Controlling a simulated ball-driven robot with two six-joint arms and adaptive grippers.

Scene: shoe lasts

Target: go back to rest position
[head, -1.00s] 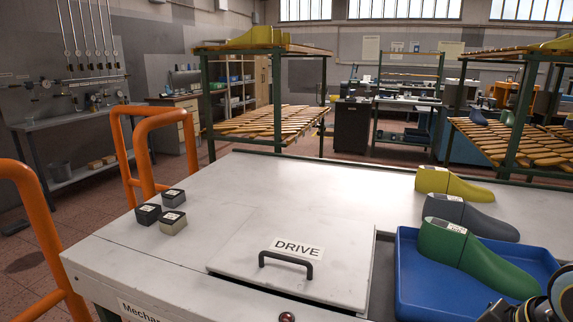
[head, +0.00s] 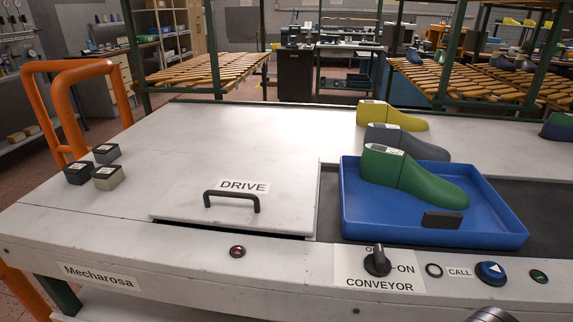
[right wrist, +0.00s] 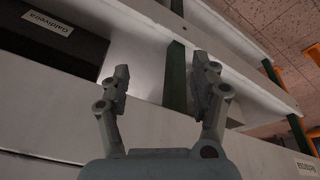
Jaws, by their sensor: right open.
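My right gripper (right wrist: 163,80) shows in the right wrist view. Its two fingers are spread apart with nothing between them, in front of the grey side of a bench (right wrist: 60,125). In the head view only a small dark part at the bottom edge, right of centre, may be my arm; no gripper fingers show there. My left gripper is in neither current view. A green shoe last (head: 415,180) lies in the blue tray (head: 430,237). A grey last (head: 415,145) and a yellow last (head: 395,117) stand behind it on the bench.
The bench front carries a CONVEYOR switch (head: 377,262) and a blue CALL button (head: 490,271). A hatch marked DRIVE (head: 270,205) has a black handle. Small blocks (head: 95,166) and an orange rail (head: 75,105) are at the left. Another last (head: 558,127) shows at the right edge.

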